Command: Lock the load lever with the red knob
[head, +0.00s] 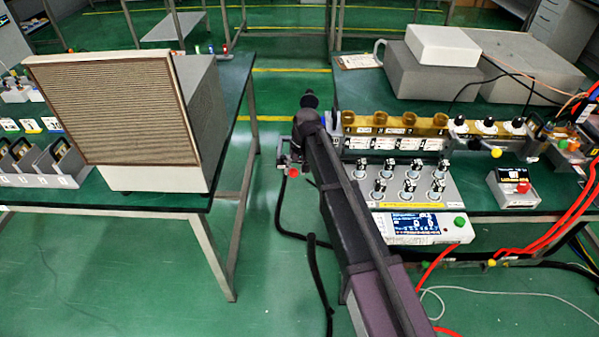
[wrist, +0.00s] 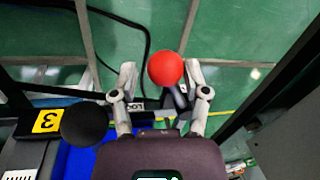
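The red knob (wrist: 165,68) is a round ball between the two finger tips in the wrist view. A short dark stem shows below it, leaning down to the right. My gripper (wrist: 161,75) is open around the knob, with a clear gap to the left finger; the right finger lies close beside it, and contact cannot be told. In the head view the small red knob (head: 293,173) shows beside my gripper (head: 285,160), left of the right bench; the fingers are too small to judge there.
In the head view, a panel of switches (head: 400,185) and a display unit (head: 430,229) lie right of my arm. A large grilled box (head: 110,110) stands on the left bench. Floor lies between the benches.

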